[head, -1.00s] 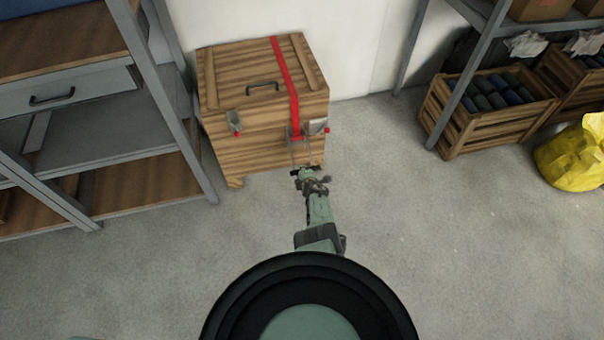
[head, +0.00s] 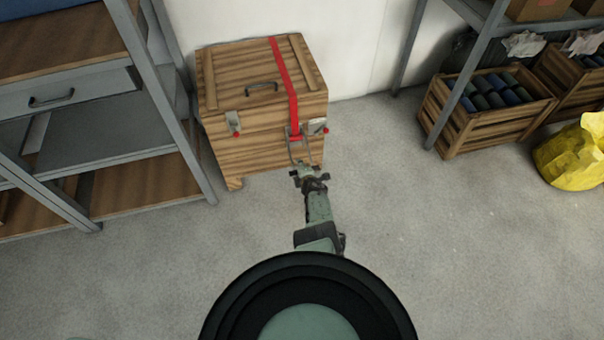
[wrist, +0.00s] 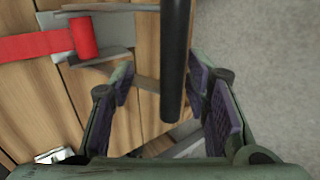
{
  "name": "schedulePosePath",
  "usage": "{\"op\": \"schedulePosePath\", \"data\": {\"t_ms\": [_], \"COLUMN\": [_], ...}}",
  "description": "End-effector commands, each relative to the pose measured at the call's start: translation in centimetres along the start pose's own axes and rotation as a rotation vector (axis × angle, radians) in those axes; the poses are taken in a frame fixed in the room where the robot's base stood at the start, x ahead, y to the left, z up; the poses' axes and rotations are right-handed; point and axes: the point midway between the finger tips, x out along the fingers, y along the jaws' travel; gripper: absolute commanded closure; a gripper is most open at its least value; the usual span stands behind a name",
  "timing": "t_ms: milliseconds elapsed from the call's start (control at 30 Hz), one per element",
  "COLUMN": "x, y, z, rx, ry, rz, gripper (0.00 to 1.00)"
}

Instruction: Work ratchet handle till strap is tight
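A wooden crate (head: 258,118) stands against the wall with a red strap (head: 284,75) over its lid and down its front. The strap runs into a metal ratchet (head: 294,133) on the crate's front; the ratchet's handle (head: 291,152) hangs out below it toward my gripper (head: 303,168). In the wrist view the red strap (wrist: 40,45) is wound at the ratchet, and the handle's black grip bar (wrist: 174,60) lies between the spread fingers of my gripper (wrist: 168,100). Gaps show on both sides of the bar. The strap's tightness cannot be told.
Metal latches with red tips flank the strap, the left one (head: 234,122) and the right one (head: 317,127). A grey-framed shelf (head: 110,157) stands close on the left. A slatted crate of rolls (head: 470,128) and a yellow bag (head: 572,155) are at right. Floor between is clear.

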Motion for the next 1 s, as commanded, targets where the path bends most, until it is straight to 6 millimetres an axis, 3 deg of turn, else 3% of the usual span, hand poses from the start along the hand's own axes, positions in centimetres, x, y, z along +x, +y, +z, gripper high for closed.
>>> {"op": "schedulePosePath", "data": {"t_ms": [567,1000], "x": [-1.4,-3.4], "y": [0.2,-1.6], "z": [0.4,0.0], "rx": [-0.001,0.002], "ry": [-0.004,0.000], "rz": [0.004,0.003], "gripper": [0.62,0.62]}}
